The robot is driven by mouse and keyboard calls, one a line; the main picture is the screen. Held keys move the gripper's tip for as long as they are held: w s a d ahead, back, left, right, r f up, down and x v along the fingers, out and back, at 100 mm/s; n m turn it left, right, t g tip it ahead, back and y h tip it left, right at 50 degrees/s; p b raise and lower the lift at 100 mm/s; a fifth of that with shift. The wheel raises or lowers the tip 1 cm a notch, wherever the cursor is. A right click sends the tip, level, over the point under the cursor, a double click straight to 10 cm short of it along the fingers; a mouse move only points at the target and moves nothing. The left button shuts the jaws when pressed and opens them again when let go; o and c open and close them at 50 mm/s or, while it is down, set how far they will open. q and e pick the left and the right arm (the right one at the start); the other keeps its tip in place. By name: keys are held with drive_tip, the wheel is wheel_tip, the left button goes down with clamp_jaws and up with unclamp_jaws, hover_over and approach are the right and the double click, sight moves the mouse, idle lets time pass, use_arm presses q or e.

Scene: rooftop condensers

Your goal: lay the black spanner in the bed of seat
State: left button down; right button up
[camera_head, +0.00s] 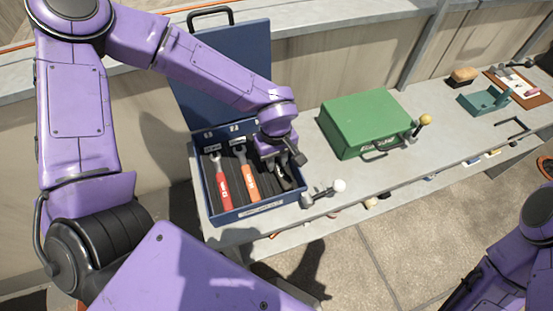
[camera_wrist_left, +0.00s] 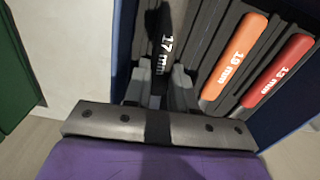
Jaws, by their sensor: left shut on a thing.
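The black spanner (camera_wrist_left: 163,45), marked 17 mm, is between the fingers of my left gripper (camera_wrist_left: 160,88) in the left wrist view. In the head view my left gripper (camera_head: 277,165) is down at the right part of the open blue case (camera_head: 250,211), shut on the black spanner (camera_head: 284,182), which it partly hides. I cannot tell whether the spanner touches the case floor. An orange spanner (camera_head: 247,177) and a red spanner (camera_head: 221,181) lie in dark slots to its left. Small number labels mark the slots; which bed is the seat is unclear. My right gripper is out of view.
The case's blue lid (camera_head: 225,75) stands open behind. A white-knobbed lever (camera_head: 325,193) is right of the case.

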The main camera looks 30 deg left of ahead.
sight(276, 164)
use_arm(q)
drive_tip(key=shift+s+f, duration=0.1)
drive_tip(key=shift+f, duration=0.25)
idle(0.5)
drive_tip(key=c, duration=0.8)
unclamp_jaws()
drive_tip(key=shift+c, duration=0.2)
wheel_tip(276, 164, up, 11)
drive_tip(key=shift+f+p, duration=0.15)
drive_tip(key=shift+p, duration=0.2)
